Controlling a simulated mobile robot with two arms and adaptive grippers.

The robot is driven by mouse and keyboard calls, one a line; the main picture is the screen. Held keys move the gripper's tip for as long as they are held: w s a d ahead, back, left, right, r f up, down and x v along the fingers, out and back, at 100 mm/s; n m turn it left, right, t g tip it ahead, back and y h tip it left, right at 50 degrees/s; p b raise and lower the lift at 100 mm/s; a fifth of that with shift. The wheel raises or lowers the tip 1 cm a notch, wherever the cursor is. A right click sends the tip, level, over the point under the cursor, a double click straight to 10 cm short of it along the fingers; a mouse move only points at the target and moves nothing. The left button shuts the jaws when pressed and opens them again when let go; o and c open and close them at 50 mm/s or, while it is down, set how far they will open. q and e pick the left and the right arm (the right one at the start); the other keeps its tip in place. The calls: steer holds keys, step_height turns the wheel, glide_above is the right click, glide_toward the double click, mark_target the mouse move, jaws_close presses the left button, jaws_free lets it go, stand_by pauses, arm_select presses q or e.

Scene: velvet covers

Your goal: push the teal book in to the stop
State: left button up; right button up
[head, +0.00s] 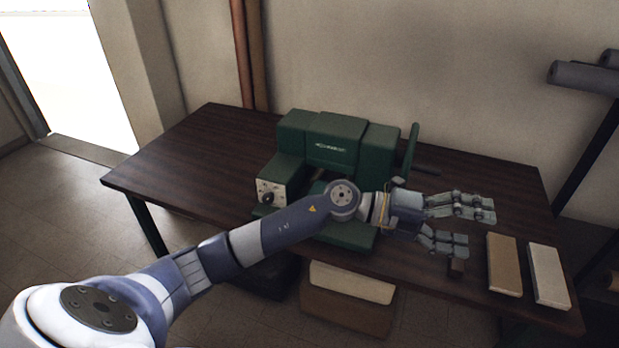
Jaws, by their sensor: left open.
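A dark green machine (325,140) stands on the dark wooden table (190,150), with a control panel and dial at its left front. A flat green bed (348,236) shows at its front, partly behind my left arm. I cannot make out a separate teal book; my arm covers the middle of the machine's front. My left gripper (478,228) is open and appears empty, to the right of the machine above the table. Its fingers point right. My right gripper is not in view.
A tan block (504,265) and a cream block (549,276) lie at the table's right end. A box (345,310) is below the front edge. Grey rolls (585,76) are at right. The table's left is clear.

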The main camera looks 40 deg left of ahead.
arm_select(q)
steer(key=w+a+f+m+g+y, duration=0.1)
steer(key=a+f+g+y, duration=0.1)
steer(key=a+f+y, duration=0.45)
steer(key=w+a+f+m+g+y, duration=0.1)
steer(key=a+m+g+y, duration=0.15)
steer(key=a, duration=0.65)
steer(key=s+a+r+n+y, duration=0.1)
steer(key=a+y, duration=0.2)
steer(key=a, duration=0.6)
steer(key=s+a+r+n+g+y, duration=0.1)
steer(key=a+y, duration=0.3)
steer(key=a, duration=0.6)
steer(key=shift+r+n, duration=0.45)
steer(key=shift+n, duration=0.3)
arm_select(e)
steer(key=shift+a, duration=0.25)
arm_select(q)
steer(key=shift+a+f+g, duration=0.1)
steer(key=shift+g, duration=0.15)
step_height(320, 180, down, 11)
steer(key=p, duration=0.2)
steer(key=shift+p, duration=0.35)
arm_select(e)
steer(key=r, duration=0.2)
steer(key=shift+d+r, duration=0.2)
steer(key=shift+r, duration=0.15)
